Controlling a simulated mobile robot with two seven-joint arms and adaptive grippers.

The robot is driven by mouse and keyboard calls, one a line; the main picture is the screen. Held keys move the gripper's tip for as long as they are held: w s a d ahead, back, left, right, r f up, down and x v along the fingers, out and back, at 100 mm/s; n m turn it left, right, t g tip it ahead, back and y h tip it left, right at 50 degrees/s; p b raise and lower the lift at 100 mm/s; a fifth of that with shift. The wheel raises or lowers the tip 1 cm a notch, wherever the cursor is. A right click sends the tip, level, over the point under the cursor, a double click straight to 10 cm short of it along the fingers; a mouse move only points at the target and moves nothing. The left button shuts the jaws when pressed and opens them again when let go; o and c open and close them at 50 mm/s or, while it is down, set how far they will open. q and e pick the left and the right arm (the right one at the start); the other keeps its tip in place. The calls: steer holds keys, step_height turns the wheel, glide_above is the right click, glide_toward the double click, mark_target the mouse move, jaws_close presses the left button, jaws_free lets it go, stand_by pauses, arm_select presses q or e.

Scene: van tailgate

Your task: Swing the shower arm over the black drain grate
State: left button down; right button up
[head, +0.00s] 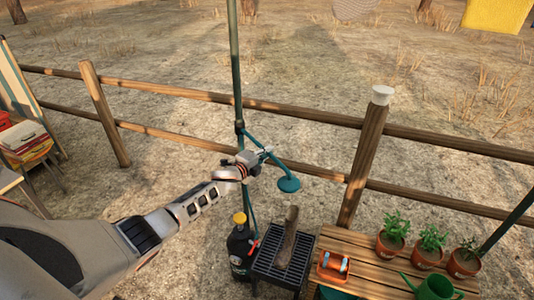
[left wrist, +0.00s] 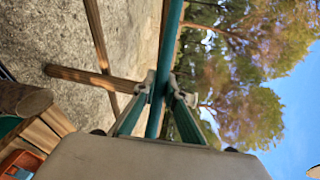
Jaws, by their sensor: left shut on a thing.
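The teal shower arm (head: 254,139) reaches out from the upright green pole (head: 235,70) and ends in a round teal shower head (head: 288,184). My left gripper (head: 259,160) is shut on the shower arm near its head end. In the left wrist view the teal tube (left wrist: 171,45) runs between the fingers of my left gripper (left wrist: 160,92). The black drain grate (head: 264,262) lies below, nearer to me than the head in the picture. A long brown thing (head: 288,238) lies on it. Whether the head hangs over the grate is hard to tell. My right gripper is out of view.
A black bottle with a yellow cap (head: 241,240) stands left of the grate. A slatted wooden table (head: 375,272) with potted plants (head: 432,240), an orange box (head: 333,267) and a green watering can (head: 432,288) stands right. A wooden fence (head: 300,112) runs behind.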

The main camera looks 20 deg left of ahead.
arm_select(q)
steer(key=shift+d, duration=0.1)
steer(key=c, duration=2)
jaws_free()
steer(key=shift+w, duration=0.1)
steer(key=shift+c, duration=0.2)
steer(key=shift+s+a, duration=0.2)
steer(key=shift+s, duration=0.35)
steer(key=v, duration=1.1)
steer(key=shift+d, duration=0.2)
steer(key=shift+r, duration=0.1)
